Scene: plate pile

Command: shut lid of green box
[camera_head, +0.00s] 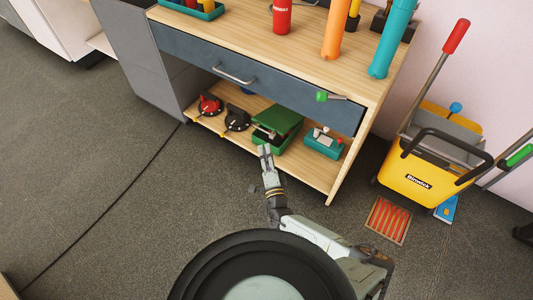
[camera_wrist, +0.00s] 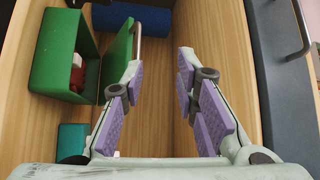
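The green box (camera_wrist: 43,60) stands on the lower wooden shelf, and its inside with a red and a pale item shows in the wrist view. Its green lid (camera_wrist: 117,62) stands open, swung away from the box's opening. In the head view the box is partly behind my gripper, with the lid (camera_head: 285,117) raised. My gripper (camera_wrist: 161,60) is open and empty, its two fingers apart. Its left finger is right beside the lid's free edge, near a grey bar; I cannot tell whether they touch. The gripper also shows in the head view (camera_head: 265,150), at the shelf's front.
A teal box (camera_head: 324,143) stands right of the green box. Red (camera_head: 210,104) and black (camera_head: 236,119) items stand left. A blue cylinder (camera_wrist: 133,19) lies beyond the lid. The drawer with its handle (camera_head: 234,76) is above. A yellow bucket (camera_head: 427,165) stands at right.

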